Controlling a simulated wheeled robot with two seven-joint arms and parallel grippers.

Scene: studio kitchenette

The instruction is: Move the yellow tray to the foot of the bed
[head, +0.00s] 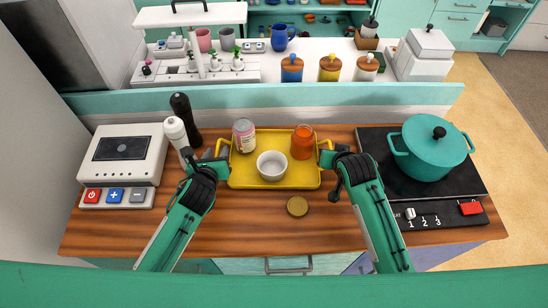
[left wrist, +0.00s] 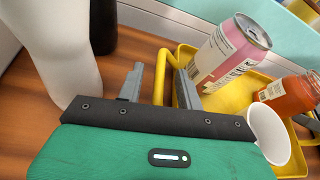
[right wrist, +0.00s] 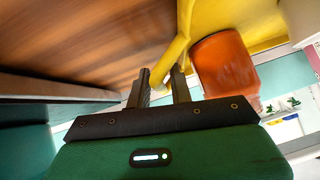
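The yellow tray (head: 240,180) lies on the wooden counter between my two grippers. It holds a pink and white can (head: 244,136), a white bowl (head: 272,166) and an orange-red jar (head: 302,142). My left gripper (head: 205,158) is at the tray's left handle. In the left wrist view its fingers (left wrist: 160,82) stand open on either side of the handle (left wrist: 160,62), with a gap visible. My right gripper (head: 328,152) is at the right handle. In the right wrist view its fingers (right wrist: 160,82) flank the yellow handle (right wrist: 184,25); whether they press on it is unclear.
A white bottle (head: 176,132) and a dark mill (head: 184,118) stand close to my left gripper. A teal pot (head: 432,148) sits on the black hob (head: 385,170) at right. A round lid (head: 297,206) lies before the tray. A raised ledge (head: 300,96) runs behind.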

